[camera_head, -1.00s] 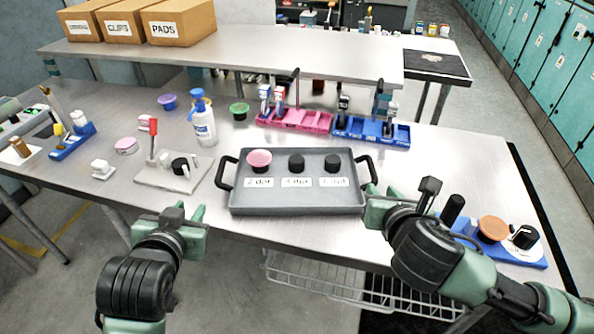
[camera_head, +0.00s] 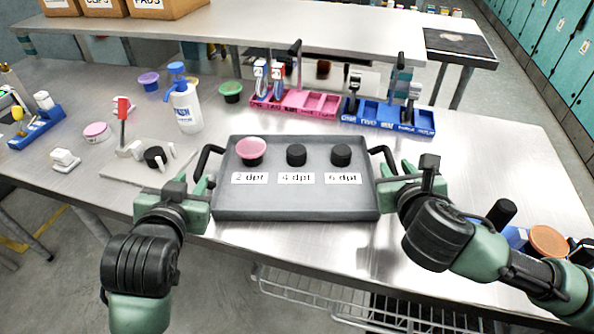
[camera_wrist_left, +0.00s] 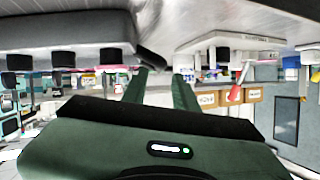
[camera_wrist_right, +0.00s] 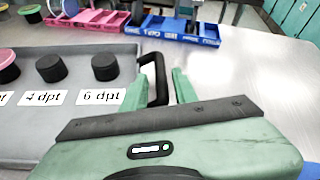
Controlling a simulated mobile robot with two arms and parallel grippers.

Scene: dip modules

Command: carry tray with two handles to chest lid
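The grey tray (camera_head: 296,200) lies on the metal table and shows in the right wrist view (camera_wrist_right: 60,130). It carries a pink-topped cup (camera_head: 251,150) and two black round pieces, behind labels 2, 4 and 6 dpt. My left gripper (camera_head: 207,190) is at its left black handle (camera_head: 207,160); in the left wrist view the fingers are apart, with the handle (camera_wrist_left: 150,58) by their tips. My right gripper (camera_head: 393,178) is at the right handle (camera_head: 383,158); its open fingers stand either side of the handle bar (camera_wrist_right: 160,75). I cannot identify a chest lid.
Pink (camera_head: 300,101) and blue (camera_head: 388,117) bins stand behind the tray. A blue holder (camera_head: 515,238) with jars is at right. A black-topped surface (camera_head: 460,43) is at back right.

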